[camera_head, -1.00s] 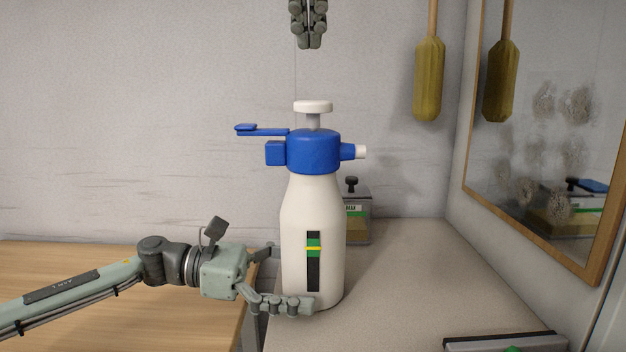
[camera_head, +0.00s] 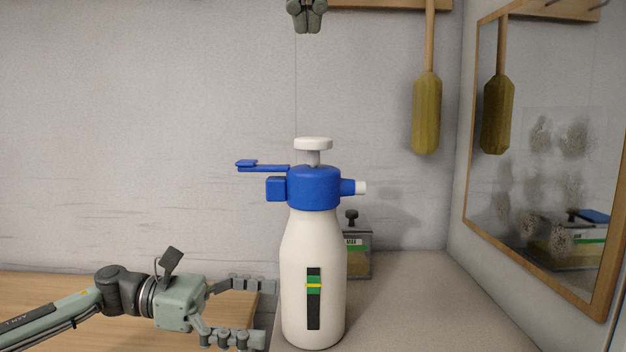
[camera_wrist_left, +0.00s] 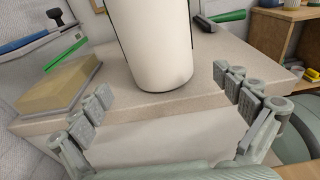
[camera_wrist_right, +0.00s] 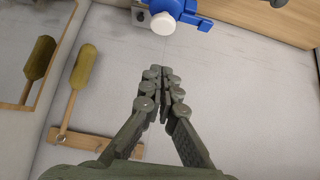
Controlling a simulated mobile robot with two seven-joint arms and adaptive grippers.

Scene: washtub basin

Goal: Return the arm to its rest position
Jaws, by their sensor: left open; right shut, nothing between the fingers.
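A white spray bottle (camera_head: 313,250) with a blue head and white pump knob stands upright on the pale counter. My left gripper (camera_head: 270,312) is open and empty, just left of the bottle's lower body and apart from it. In the left wrist view the bottle (camera_wrist_left: 155,50) stands beyond the open fingers (camera_wrist_left: 165,108). My right gripper (camera_head: 306,30) hangs at the top of the head view, above the bottle. In the right wrist view its fingers (camera_wrist_right: 160,70) are shut with nothing between them, and the blue bottle head (camera_wrist_right: 178,8) shows past them.
A lidded container (camera_head: 357,250) stands behind the bottle. A yellow-green brush (camera_head: 427,115) hangs on the back wall from a wooden rail. A wood-framed mirror (camera_head: 545,150) is on the right wall. A wooden tabletop (camera_head: 30,290) lies at left. The counter (camera_head: 420,300) right of the bottle is clear.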

